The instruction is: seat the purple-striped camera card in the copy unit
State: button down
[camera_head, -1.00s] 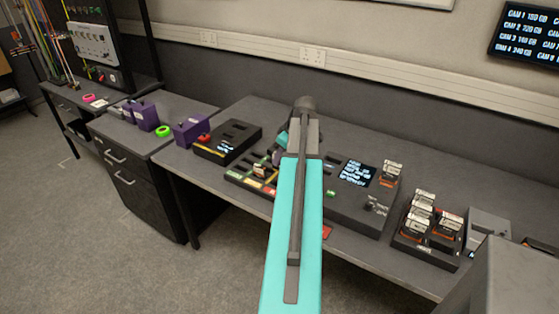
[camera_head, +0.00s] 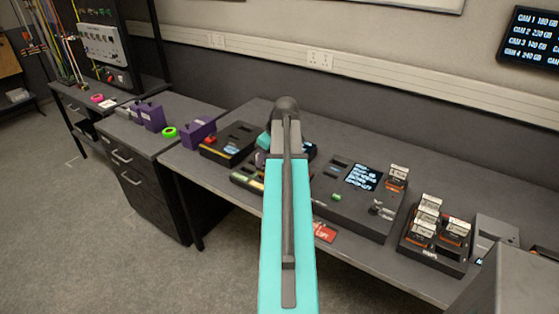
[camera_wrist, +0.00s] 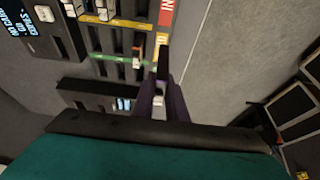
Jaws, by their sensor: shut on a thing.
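In the wrist view my gripper (camera_wrist: 162,92) is shut on a thin dark piece (camera_wrist: 163,62), seen nearly edge-on; no purple stripe can be made out on it. In the head view my teal arm hides the gripper's tips and the held piece. The copy unit (camera_head: 347,208) is a dark slanted box with a lit screen (camera_head: 363,177) and slots, right of my arm on the desk. Its screen also shows in the wrist view (camera_wrist: 14,22). A dark panel with yellow and green stripes (camera_wrist: 125,22) lies beneath my gripper in the wrist view.
A black unit (camera_head: 228,143) and purple boxes (camera_head: 198,131) stand left of my arm. A rack of orange-and-white cards (camera_head: 432,252) stands at the right. A red label (camera_head: 325,232) lies at the desk's front edge. Grey floor lies in front.

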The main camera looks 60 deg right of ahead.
jog(key=w+a+r+b, duration=0.1)
jog(key=w+a+r, duration=0.1)
jog(key=w+a, duration=0.9)
jog(key=w+a+r, duration=0.2)
jog(key=w+a, duration=0.5)
jog(key=a, duration=0.7)
jog(key=w+a+r, duration=0.2)
jog(key=a, duration=1.2)
jog(key=w+a+r+b, duration=0.1)
jog(key=w+a+r, duration=0.1)
jog(key=a, duration=1.2)
jog(key=shift+a+r, duration=0.15)
jog(key=shift+a, duration=0.15)
